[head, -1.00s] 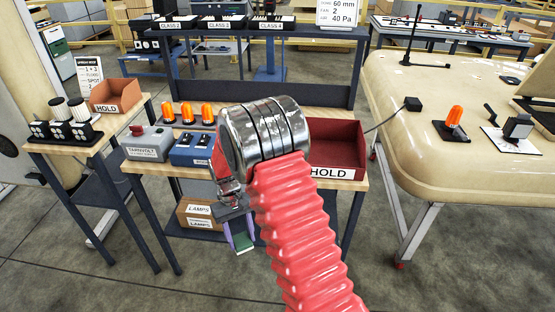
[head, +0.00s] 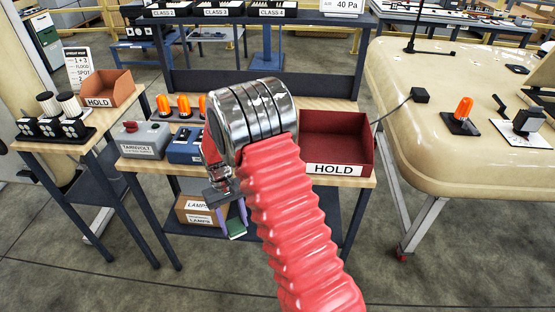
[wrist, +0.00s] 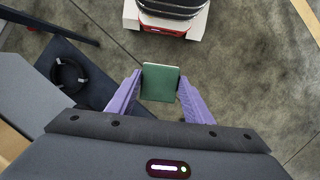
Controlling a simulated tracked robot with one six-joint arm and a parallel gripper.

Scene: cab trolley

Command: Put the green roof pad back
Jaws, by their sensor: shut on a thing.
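The green roof pad (wrist: 160,82) is a flat green square held between the two purple fingers of my gripper (wrist: 159,98) in the wrist view. In the head view my gripper (head: 232,218) hangs low in front of the workbench, with the pad (head: 237,236) at its tips. My red arm hides part of it. The pad is clear of the bench top, over the floor side. The beige cab roof (head: 420,150) stands at the right, apart from my gripper. An orange beacon (head: 462,112) and a black box (head: 420,95) sit on it.
On the workbench are a red HOLD bin (head: 338,168), a grey Tarnvolt box (head: 143,140), a blue box (head: 185,148) and orange beacons (head: 183,106). A side table at left carries a second HOLD bin (head: 115,88).

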